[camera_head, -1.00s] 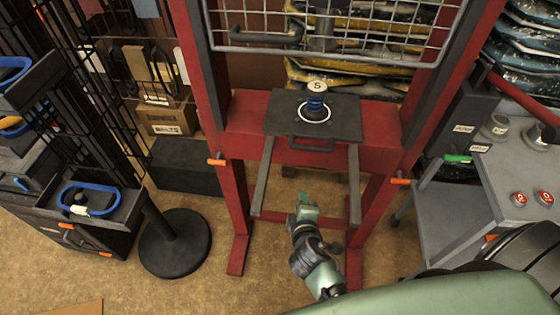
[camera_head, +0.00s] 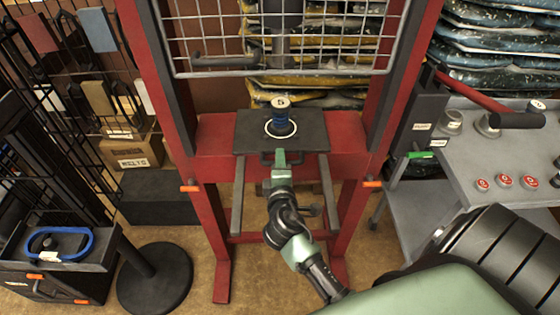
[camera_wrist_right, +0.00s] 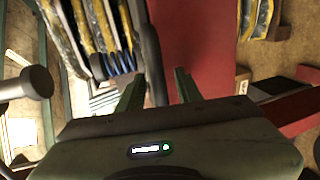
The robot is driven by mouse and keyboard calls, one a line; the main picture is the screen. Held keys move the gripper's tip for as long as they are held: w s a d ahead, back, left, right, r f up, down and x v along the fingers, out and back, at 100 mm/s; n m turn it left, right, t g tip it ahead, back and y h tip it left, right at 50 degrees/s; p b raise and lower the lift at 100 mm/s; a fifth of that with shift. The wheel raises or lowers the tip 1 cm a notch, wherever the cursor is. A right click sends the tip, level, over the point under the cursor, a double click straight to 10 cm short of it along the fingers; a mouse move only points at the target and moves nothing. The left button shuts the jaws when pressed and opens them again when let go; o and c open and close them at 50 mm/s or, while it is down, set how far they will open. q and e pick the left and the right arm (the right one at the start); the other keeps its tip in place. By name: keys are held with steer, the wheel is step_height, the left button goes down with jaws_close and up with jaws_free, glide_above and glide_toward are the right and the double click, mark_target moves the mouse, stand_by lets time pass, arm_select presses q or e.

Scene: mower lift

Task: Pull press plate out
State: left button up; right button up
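The black press plate (camera_head: 310,138) lies flat across the red press frame (camera_head: 215,140). A blue spring (camera_head: 280,124) with a white disc marked 5 on top stands on it. The plate's dark pull handle (camera_head: 297,158) is at its front edge, partly covered by my right gripper (camera_head: 279,157). In the right wrist view the green fingers of my right gripper (camera_wrist_right: 158,88) are apart. A dark bar (camera_wrist_right: 151,55) shows between them; I cannot tell whether they touch it. My left gripper is not in view.
Two grey rails (camera_head: 238,196) run forward under the plate. A wire guard (camera_head: 280,40) hangs above. A grey cart (camera_head: 470,165) with red buttons stands at the right. A round black stand base (camera_head: 155,280) is at the left. Floor in front of the press is open.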

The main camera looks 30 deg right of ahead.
steer(key=shift+c, duration=0.3)
jaws_close()
steer(key=shift+f, duration=0.1)
stand_by(1.1)
